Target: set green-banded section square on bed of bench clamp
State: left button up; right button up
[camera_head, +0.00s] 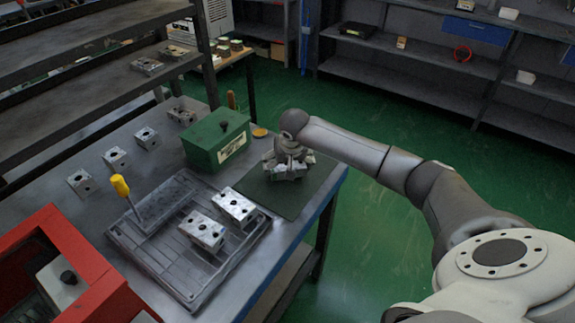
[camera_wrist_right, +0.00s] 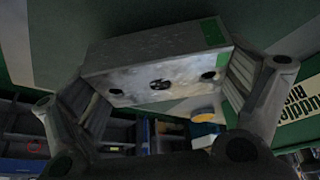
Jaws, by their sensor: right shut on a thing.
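The green-banded section (camera_wrist_right: 155,72) is a grey metal block with holes in its face and a green band near its right end in the wrist view. My right gripper (camera_head: 287,166) is shut on it, with a finger at each end in the wrist view. In the head view the section (camera_head: 290,174) is partly hidden under the gripper, over a dark green mat (camera_head: 291,204). I cannot tell whether it touches the mat. I cannot clearly make out the bench clamp or its bed. My left gripper is not in view.
A green box (camera_head: 203,153) stands left of my gripper, with a yellow disc (camera_head: 260,132) behind. A red housing (camera_head: 65,240) stands front left. Several blocks line the back.

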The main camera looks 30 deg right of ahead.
jog(key=shift+f, duration=0.35)
jog(key=o, duration=1)
jog(key=shift+f, duration=0.15)
